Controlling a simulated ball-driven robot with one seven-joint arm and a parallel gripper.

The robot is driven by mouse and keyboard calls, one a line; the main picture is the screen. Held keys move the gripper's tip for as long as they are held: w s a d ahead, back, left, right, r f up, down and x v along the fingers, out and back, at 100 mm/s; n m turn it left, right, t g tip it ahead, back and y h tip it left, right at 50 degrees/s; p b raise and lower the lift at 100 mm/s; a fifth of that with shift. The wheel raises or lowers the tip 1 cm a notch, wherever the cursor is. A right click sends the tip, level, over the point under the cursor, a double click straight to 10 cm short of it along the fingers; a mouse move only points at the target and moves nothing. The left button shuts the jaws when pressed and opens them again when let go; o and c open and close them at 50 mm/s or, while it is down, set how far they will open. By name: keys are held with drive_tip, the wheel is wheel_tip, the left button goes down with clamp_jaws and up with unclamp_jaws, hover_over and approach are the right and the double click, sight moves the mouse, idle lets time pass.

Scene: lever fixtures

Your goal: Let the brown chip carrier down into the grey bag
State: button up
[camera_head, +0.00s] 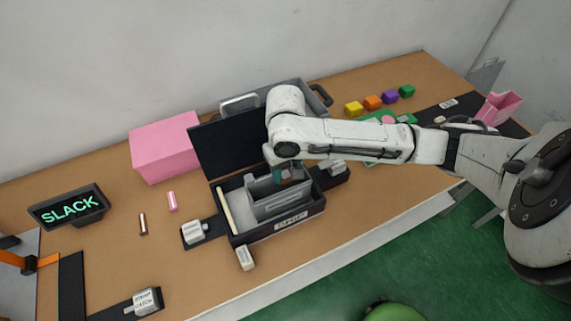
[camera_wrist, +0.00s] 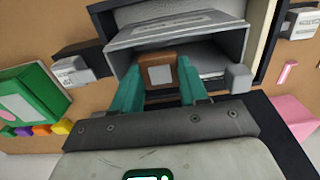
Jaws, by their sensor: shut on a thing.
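The brown chip carrier (camera_wrist: 160,73) has a pale square on its face. My gripper (camera_wrist: 160,66) has teal fingers shut on its two sides. The grey bag (camera_head: 283,206) stands in the right part of an open black case (camera_head: 262,233). In the wrist view the bag's grey wall (camera_wrist: 178,30) with a label strip rises just beyond the carrier. In the head view my gripper (camera_head: 286,170) points down at the bag's opening, and my arm hides part of it. I cannot tell how deep the carrier is or whether it touches the bag.
The case's black lid (camera_head: 232,148) stands open behind. A white rod (camera_head: 227,211) lies along the case's left side. Labelled blocks (camera_head: 194,232) flank the case. A pink box (camera_head: 165,147), a SLACK sign (camera_head: 70,207) and coloured cubes (camera_head: 372,102) stand farther off.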

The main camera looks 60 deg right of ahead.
drive_tip(key=shift+f, duration=3.45)
drive_tip(key=o, duration=1.1)
drive_tip(key=shift+r, duration=0.1)
wheel_tip(320, 180, up, 11)
drive_tip(key=shift+f, duration=0.2)
